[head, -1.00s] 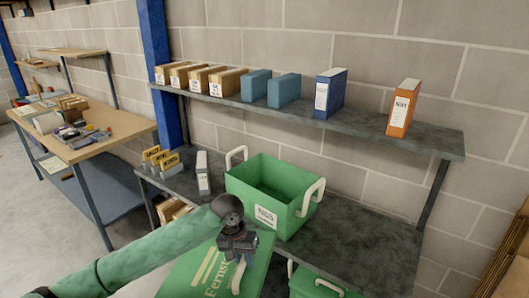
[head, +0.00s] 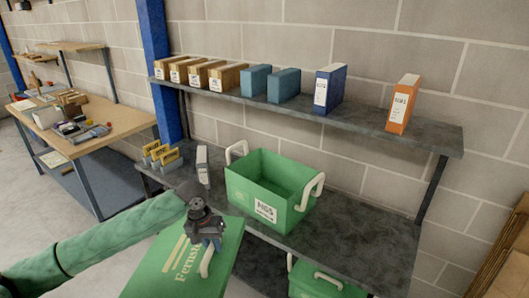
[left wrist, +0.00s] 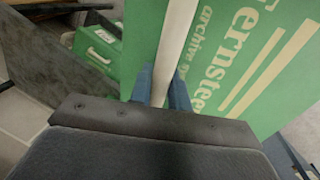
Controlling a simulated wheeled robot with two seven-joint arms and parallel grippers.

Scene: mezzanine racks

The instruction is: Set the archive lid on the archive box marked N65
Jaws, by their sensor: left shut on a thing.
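The archive lid (head: 180,262) is a green panel with pale Fernsteel lettering and a white handle. It hangs tilted in front of the rack; it also fills much of the left wrist view (left wrist: 225,75). My left gripper (head: 208,246) is shut on the lid's white handle; its blue fingers (left wrist: 160,88) straddle the handle. An open green archive box (head: 252,200) with white handles stands on the rack's lower board, behind and right of the lid, apart from it. Its white label is too blurred to read surely. My right gripper is not in view.
Another green box (head: 318,284) with a white handle sits below the board (head: 350,232). A white binder (head: 203,167) and yellow-topped items (head: 163,157) stand left of the open box. An upper shelf (head: 375,128) holds boxes and binders above. The board right of the box is clear.

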